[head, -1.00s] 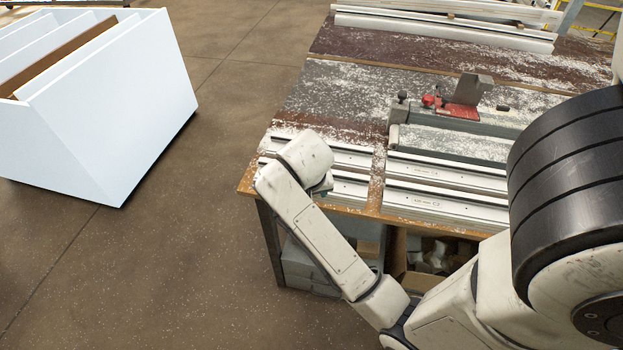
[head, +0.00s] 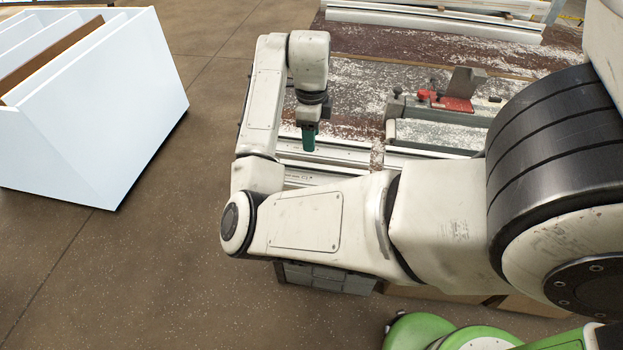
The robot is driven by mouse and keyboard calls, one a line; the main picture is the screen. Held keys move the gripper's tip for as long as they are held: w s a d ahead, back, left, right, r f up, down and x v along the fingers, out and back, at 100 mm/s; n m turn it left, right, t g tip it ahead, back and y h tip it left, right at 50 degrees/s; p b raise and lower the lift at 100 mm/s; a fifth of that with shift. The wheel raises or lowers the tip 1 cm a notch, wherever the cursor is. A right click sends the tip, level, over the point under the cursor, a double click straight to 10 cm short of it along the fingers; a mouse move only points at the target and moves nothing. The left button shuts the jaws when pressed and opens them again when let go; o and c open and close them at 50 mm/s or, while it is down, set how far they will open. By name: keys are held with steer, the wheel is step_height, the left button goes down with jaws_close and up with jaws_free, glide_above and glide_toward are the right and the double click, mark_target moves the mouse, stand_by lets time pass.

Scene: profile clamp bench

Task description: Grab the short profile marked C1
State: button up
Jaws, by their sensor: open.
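My gripper (head: 309,138) points down above the front left of the workbench, with its dark green fingertips over or just behind the short white profiles. It is open and nothing shows between its fingers. One short profile (head: 345,157) lies close by the fingertips and runs left to right. Another short profile (head: 300,177) lies nearer the front edge, partly hidden by my arm. More white profiles (head: 400,158) lie to the right, mostly covered by my arm. The labels are too small to read, so I cannot tell which profile is C1.
A clamp fixture with a red part (head: 447,102) stands on the bench (head: 375,72) to the right of my gripper. Long white profiles (head: 430,25) lie at the back. White sawdust covers much of the top. A white rack (head: 110,110) stands on the floor at left.

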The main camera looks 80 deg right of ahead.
mark_target(313, 165)
step_height(313, 165, down, 4)
steer(key=shift+r+b, duration=0.1)
steer(key=shift+b, duration=0.3)
steer(key=shift+s+a+f+p, duration=0.1)
steer(key=shift+a+f, duration=0.05)
steer(key=shift+f, duration=0.7)
steer(key=shift+s+a+f+p, duration=0.1)
steer(key=shift+s+f, duration=0.05)
steer(key=shift+f, duration=0.7)
steer(key=shift+s+a+f+p, duration=0.1)
steer(key=shift+a+f, duration=0.05)
steer(key=shift+f, duration=0.7)
steer(key=shift+c, duration=0.3)
jaws_close()
